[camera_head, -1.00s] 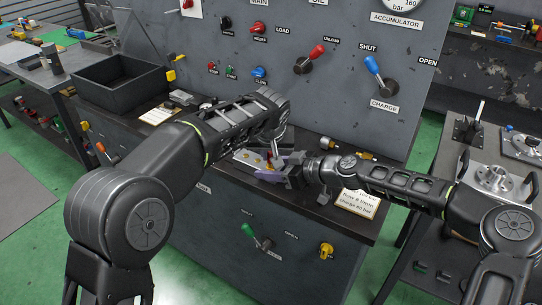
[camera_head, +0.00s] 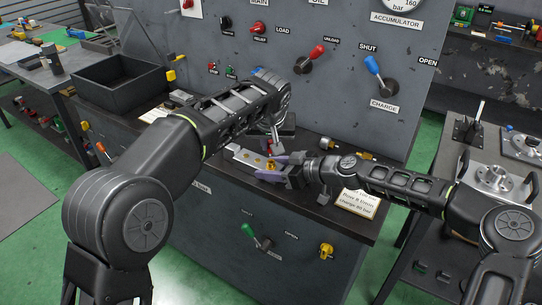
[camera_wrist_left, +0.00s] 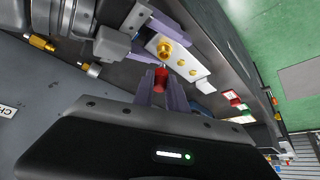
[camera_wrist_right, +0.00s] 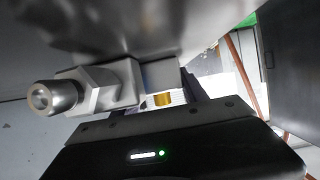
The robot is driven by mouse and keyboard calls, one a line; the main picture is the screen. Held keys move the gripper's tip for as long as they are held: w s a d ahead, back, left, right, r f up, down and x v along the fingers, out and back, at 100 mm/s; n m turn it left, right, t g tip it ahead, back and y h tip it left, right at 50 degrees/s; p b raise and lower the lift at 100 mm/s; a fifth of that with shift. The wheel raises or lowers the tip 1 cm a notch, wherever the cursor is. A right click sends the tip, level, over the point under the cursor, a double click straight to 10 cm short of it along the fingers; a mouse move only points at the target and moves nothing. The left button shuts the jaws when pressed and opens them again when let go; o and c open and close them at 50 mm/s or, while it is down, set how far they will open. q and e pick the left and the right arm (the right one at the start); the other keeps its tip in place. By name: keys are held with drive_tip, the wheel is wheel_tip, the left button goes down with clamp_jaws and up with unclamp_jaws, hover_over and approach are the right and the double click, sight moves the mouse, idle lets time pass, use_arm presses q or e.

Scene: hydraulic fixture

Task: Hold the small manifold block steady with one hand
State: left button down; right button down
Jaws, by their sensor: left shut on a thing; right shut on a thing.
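The small manifold block (camera_head: 248,157) is a pale bar with brass ports on the bench. My right gripper (camera_head: 271,167) is shut on its right end, with purple fingers either side. The right wrist view shows a brass port (camera_wrist_right: 163,99) between those fingers. My left gripper (camera_head: 269,146) is above and just behind the block. In the left wrist view it is shut on a small red part (camera_wrist_left: 160,78), which looks apart from the block (camera_wrist_left: 178,58). A brass fitting (camera_wrist_left: 173,50) stands on the block. The left arm partly hides the bench in the head view.
A panel with a red lever (camera_head: 317,51) and a blue lever (camera_head: 371,64) rises behind the bench. A black bin (camera_head: 122,88) stands at the left. A paper note (camera_head: 358,203) lies at the front right. Small brass-ended fittings (camera_head: 326,143) lie behind my right gripper.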

use_arm(q)
drive_tip(key=shift+r, duration=0.9)
use_arm(e)
drive_tip(key=c, duration=0.5)
unclamp_jaws()
drive_tip(key=shift+d, duration=0.1)
drive_tip(key=v, duration=1.2)
